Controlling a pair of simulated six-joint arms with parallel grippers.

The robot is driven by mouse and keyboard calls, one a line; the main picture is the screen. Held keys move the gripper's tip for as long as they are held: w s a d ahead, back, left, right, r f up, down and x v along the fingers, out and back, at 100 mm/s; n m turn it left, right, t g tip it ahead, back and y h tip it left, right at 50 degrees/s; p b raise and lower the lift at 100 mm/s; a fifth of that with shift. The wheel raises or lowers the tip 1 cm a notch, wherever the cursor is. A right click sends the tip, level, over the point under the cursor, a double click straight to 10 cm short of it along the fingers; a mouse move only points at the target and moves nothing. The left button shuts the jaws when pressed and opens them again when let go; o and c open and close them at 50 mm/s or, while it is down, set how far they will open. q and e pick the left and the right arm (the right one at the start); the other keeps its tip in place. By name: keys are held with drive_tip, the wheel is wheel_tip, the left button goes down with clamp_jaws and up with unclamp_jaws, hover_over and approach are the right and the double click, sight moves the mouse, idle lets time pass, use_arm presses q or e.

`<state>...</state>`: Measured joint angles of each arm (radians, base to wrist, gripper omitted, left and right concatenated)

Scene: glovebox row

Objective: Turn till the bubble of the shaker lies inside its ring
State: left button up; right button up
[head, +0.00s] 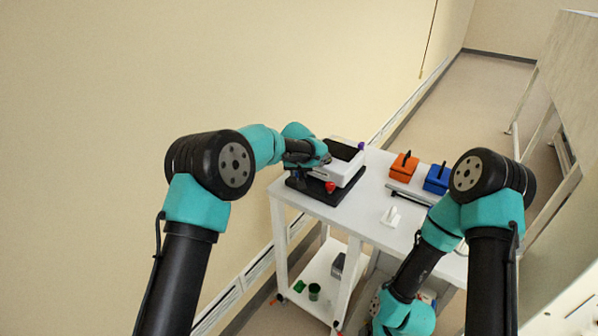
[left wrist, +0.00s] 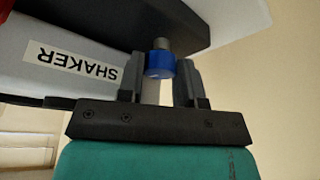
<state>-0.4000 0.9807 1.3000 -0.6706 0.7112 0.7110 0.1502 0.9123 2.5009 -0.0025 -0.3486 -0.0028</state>
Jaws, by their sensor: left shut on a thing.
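The shaker (head: 343,174) is a white unit with a dark top on a black base (head: 348,191) at the left end of the white table. In the left wrist view its white side (left wrist: 60,80) bears a SHAKER label. My left gripper (left wrist: 160,76) is shut on a blue knob (left wrist: 160,66) under a grey stem at the shaker's underside. In the head view my left wrist hides that corner. A red knob (head: 330,187) shows at the front and a purple one (head: 361,146) at the back. I cannot make out the bubble or its ring. My right gripper is not in view.
The white table (head: 345,214) also holds an orange box (head: 404,167), a blue box (head: 437,179) and a small white stand (head: 390,216). A lower shelf (head: 325,277) carries green items and a grey block. A wall rises behind the left arm.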

use_arm(q)
drive_tip(key=o, duration=0.9)
drive_tip(key=shift+o, duration=0.2)
drive_tip(key=shift+m, duration=0.3)
